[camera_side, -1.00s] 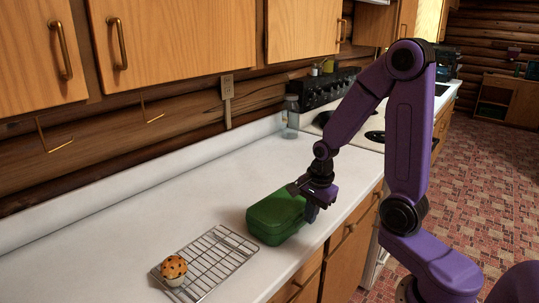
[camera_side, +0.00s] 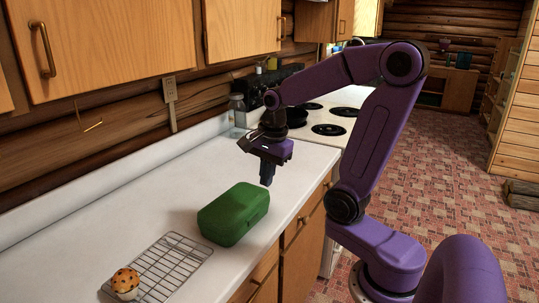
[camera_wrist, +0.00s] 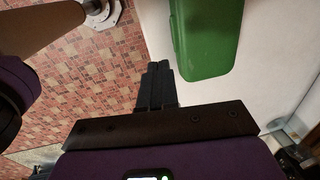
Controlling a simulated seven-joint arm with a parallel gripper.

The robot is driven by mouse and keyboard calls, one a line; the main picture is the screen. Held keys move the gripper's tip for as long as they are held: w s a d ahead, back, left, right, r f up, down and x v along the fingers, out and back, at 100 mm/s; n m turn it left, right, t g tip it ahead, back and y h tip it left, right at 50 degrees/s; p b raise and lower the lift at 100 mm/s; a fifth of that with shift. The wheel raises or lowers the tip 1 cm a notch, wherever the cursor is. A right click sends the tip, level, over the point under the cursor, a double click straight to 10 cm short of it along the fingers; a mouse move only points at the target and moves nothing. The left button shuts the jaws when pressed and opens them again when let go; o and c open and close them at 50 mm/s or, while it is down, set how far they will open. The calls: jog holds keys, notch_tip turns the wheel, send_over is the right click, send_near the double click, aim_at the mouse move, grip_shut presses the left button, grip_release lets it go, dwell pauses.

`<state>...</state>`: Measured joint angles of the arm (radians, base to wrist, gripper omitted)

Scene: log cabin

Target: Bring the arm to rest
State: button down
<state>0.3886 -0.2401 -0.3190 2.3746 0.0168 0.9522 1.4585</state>
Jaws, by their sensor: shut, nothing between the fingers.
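My gripper (camera_side: 267,174) is shut and empty. It hangs pointing down above the white counter (camera_side: 160,190), behind and to the right of the green box (camera_side: 234,214) in the side view, and apart from it. The green box is closed and sits near the counter's front edge. In the wrist view my gripper's dark fingers (camera_wrist: 158,72) are pressed together, with the green box (camera_wrist: 205,35) beyond them to the right. The red tiled floor (camera_wrist: 90,75) shows at the left of that view.
A wire rack (camera_side: 165,265) stands on the counter in front of the green box, with a muffin (camera_side: 125,281) on its left end. The stove (camera_side: 325,125) and a glass jar (camera_side: 237,108) are behind my gripper. Wooden cabinets (camera_side: 130,40) hang above the counter.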

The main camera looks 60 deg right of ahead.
notch_tip(320, 180, up, 6)
jog(key=s+a+f+n+g, duration=0.1)
jog(key=s+a+f+n, duration=0.2)
jog(key=a+n, duration=0.35)
jog(key=s+a+f+n, duration=0.2)
jog(key=s+a+n, duration=0.1)
jog(key=n, duration=0.7)
jog(key=s+a+f+n, duration=0.2)
jog(key=s+n, duration=0.3)
jog(key=n, duration=0.2)
jog(key=s+a+f+n, duration=0.1)
jog(key=s+f+n, duration=0.1)
jog(key=s+n, duration=0.4)
jog(key=shift+a+f+n, duration=0.3)
jog(key=shift+a+n, duration=0.05)
jog(key=shift+n, duration=0.5)
